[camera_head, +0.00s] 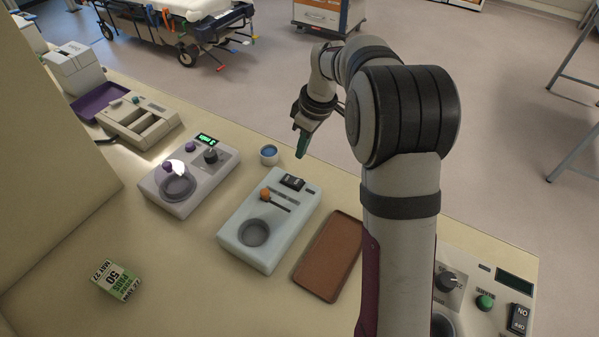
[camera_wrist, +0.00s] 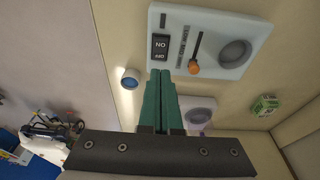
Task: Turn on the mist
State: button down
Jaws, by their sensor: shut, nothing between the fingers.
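A pale blue-white unit (camera_head: 293,222) stands mid-counter; it also shows in the wrist view (camera_wrist: 252,28). It has a black ON/OFF rocker switch (camera_head: 292,183), a slot with a lever ending in an orange knob (camera_head: 265,195), and a round grey recess (camera_head: 254,233). No label naming mist is readable. My gripper (camera_head: 301,146) is shut and empty, its green fingers pointing down, above and behind the unit's switch end. In the wrist view, my fingertips (camera_wrist: 161,73) appear just below the rocker switch (camera_wrist: 160,46), seemingly apart from it. No mist is visible.
A small blue-filled cup (camera_head: 268,155) stands beside the unit. A unit with a lit green display (camera_head: 206,139) is at left, and a brown tray (camera_head: 330,257) at right. Another unit with a green button (camera_head: 485,302) is partly behind my arm. A dated box (camera_head: 118,280) lies at front left.

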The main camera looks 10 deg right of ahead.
aim_at(298, 182)
jog(key=x, duration=0.6)
jog(key=s+d+x, duration=0.1)
jog(key=x, duration=0.2)
jog(key=shift+f, duration=0.5)
jog(key=shift+s+d+f, duration=0.1)
jog(key=shift+f, duration=0.25)
jog(key=shift+w+a+r, duration=0.4)
jog(key=shift+w+a, duration=0.1)
